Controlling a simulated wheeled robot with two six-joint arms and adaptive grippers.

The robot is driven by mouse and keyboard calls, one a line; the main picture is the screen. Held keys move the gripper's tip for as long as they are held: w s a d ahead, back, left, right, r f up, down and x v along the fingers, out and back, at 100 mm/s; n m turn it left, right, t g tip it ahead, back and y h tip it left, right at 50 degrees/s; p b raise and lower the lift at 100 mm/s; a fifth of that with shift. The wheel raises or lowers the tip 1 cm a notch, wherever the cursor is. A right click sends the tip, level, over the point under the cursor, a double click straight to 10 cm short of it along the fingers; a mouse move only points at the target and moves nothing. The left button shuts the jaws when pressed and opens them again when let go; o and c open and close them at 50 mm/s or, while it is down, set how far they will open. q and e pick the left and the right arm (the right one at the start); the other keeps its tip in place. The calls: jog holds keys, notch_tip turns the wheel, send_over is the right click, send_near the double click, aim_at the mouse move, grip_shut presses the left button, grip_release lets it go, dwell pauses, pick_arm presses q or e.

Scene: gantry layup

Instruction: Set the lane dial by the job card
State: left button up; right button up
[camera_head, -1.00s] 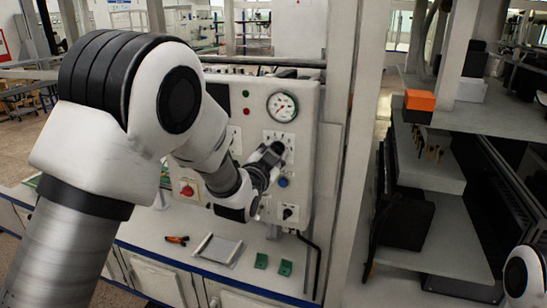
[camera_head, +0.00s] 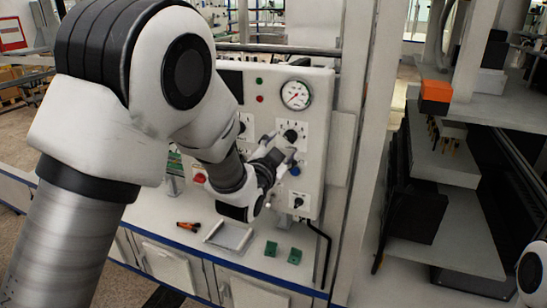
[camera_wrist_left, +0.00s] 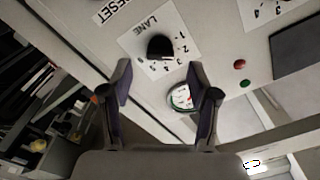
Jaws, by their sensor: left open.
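The lane dial (camera_wrist_left: 160,47) is a black knob on a white plate marked LANE with numbers, in the left wrist view. In the head view it shows as a dark knob (camera_head: 291,135) below the gauge on the grey control panel (camera_head: 318,150). My left gripper (camera_head: 281,146) is just in front of the panel by the dial. Its two fingers (camera_wrist_left: 160,72) are open with nothing between them; the knob lies beyond the tips, apart from them. The pointer's exact number is too small to tell. I cannot make out a job card. My right gripper is out of view.
A pressure gauge (camera_head: 296,95), a lower black knob (camera_head: 298,202) and a red stop button (camera_head: 199,178) are on the panel. A post (camera_head: 364,130) stands right of the panel.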

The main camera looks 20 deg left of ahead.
pick_arm(q)
jog(key=s, duration=0.8)
jog(key=shift+s, duration=0.25)
jog(key=shift+a, duration=0.1)
jog(key=s+a+f+n+g, duration=0.1)
jog(key=s+f+g, duration=0.2)
jog(key=f, duration=0.8)
jog(key=s+a+f+g+b, duration=0.1)
jog(key=s+f+g, duration=0.15)
jog(key=f, duration=0.75)
jog(key=s+a+f+n+g, duration=0.1)
jog(key=s+f+g, duration=0.15)
jog(key=f, duration=0.85)
jog(key=s+f+n+g, duration=0.2)
jog(key=s+f, duration=0.3)
jog(key=s, duration=0.3)
jog(key=s+f+n+g, duration=0.2)
jog(key=s+f+g, duration=0.2)
jog(key=s, duration=0.5)
jog(key=s+a+f+n+g, duration=0.1)
jog(key=s+f+n+g, duration=0.1)
jog(key=s+f+g, duration=0.2)
jog(key=s+f, duration=0.2)
jog(key=s, duration=0.2)
jog(key=shift+s+f, duration=0.15)
